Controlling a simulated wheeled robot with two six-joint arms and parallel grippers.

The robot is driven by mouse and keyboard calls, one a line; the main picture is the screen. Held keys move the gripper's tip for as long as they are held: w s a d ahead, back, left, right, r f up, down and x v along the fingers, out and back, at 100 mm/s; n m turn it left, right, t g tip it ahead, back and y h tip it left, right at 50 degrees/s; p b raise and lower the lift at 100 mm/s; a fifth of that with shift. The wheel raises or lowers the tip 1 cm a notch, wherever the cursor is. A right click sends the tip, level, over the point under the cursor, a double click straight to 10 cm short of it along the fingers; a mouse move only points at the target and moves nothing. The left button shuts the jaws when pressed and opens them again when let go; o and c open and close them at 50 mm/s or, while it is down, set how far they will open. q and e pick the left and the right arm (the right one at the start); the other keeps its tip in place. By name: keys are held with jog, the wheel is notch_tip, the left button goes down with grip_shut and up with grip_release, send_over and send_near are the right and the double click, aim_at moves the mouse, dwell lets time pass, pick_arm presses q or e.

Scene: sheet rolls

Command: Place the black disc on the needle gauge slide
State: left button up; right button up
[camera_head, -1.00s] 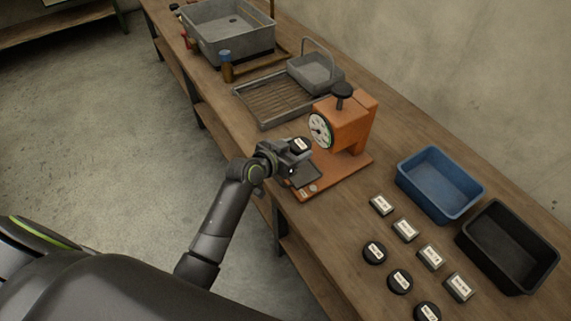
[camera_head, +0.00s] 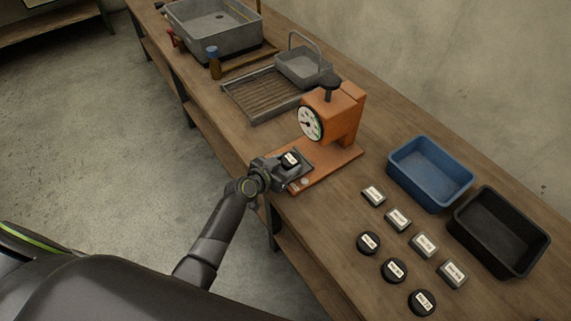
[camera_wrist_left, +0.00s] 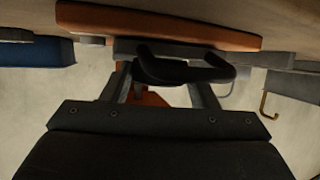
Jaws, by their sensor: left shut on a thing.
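The needle gauge (camera_head: 334,118) is an orange stand with a white round dial and a black knob on top. Its dark slide plate (camera_head: 302,163) lies low over the orange base. My right gripper is out of view.
Three more black discs (camera_head: 394,270) and several labelled rectangular blocks (camera_head: 398,219) lie on the wooden bench. A blue bin (camera_head: 430,198) and a black bin (camera_head: 498,262) stand at the right. A drying rack (camera_head: 262,98) and a sink (camera_head: 213,42) are beyond the gauge.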

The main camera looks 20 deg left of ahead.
pick_arm(q)
jog(key=shift+f, duration=0.2)
jog(key=o, duration=1)
jog(key=shift+r, duration=0.1)
jog(key=shift+r, duration=0.15)
jog(key=shift+s+a, duration=0.1)
jog(key=shift+s, duration=0.2)
jog(key=v, duration=1.1)
jog(key=shift+s+a+r+b, duration=0.1)
jog(key=shift+s+r+b, duration=0.05)
jog(key=shift+b, duration=0.15)
